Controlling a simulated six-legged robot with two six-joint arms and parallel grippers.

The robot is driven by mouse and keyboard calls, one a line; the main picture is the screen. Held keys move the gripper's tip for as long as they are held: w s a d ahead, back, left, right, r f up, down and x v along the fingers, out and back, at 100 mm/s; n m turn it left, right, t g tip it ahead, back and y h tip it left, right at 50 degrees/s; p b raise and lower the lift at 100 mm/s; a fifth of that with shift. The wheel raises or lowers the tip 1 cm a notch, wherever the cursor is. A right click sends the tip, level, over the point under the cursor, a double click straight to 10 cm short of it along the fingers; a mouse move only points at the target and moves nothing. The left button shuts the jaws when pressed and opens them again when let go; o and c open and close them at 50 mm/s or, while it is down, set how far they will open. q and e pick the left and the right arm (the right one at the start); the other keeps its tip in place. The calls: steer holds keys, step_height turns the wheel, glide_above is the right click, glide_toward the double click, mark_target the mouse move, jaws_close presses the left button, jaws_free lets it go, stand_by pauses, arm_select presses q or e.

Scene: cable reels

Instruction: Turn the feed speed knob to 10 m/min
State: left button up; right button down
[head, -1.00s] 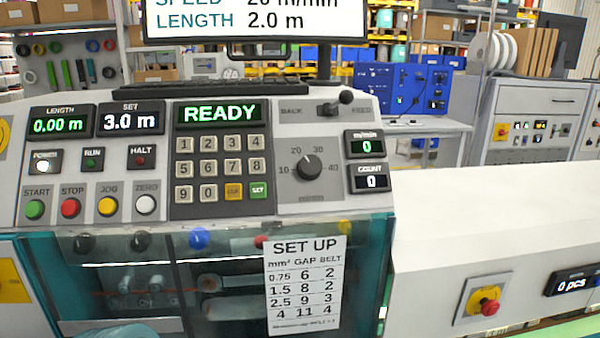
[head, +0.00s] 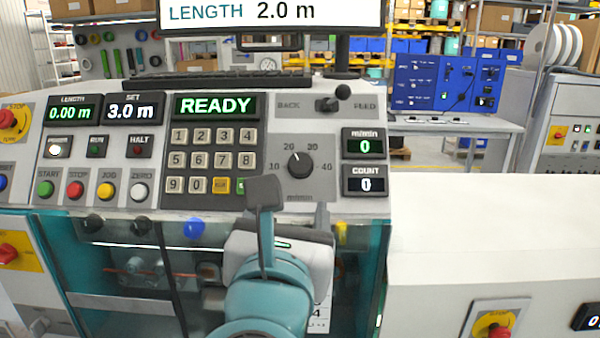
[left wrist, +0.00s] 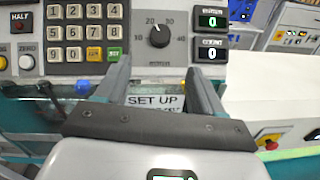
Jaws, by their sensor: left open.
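The feed speed knob (head: 301,165) is a round black dial on the console, with 10, 20, 30 and 40 marked around it. Its white pointer mark points up and left, near 20. It also shows in the left wrist view (left wrist: 159,36), beyond the fingertips. My left gripper (head: 293,203) is open and empty, in front of the console and below the knob in the picture. Its two fingers (left wrist: 156,76) are spread wide, and the knob appears between and above them, apart from both. My right gripper is in neither current view.
The m/min display (head: 365,146) reads 0, right of the knob. A keypad (head: 212,159) is on its left and a back/feed lever (head: 335,101) above it. The set-up sheet (left wrist: 154,101) hangs below, largely hidden by my arm in the head view.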

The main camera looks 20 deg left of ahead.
mark_target(300, 169)
arm_select(q)
steer(key=p+x, duration=0.2)
steer(key=x, duration=1.1)
steer(key=shift+f, duration=0.2)
steer(key=shift+w, duration=0.2)
steer(key=shift+s, duration=0.1)
steer(key=shift+a, duration=0.1)
steer(key=shift+c, duration=0.7)
steer(key=shift+w, duration=0.2)
steer(key=c, duration=0.9)
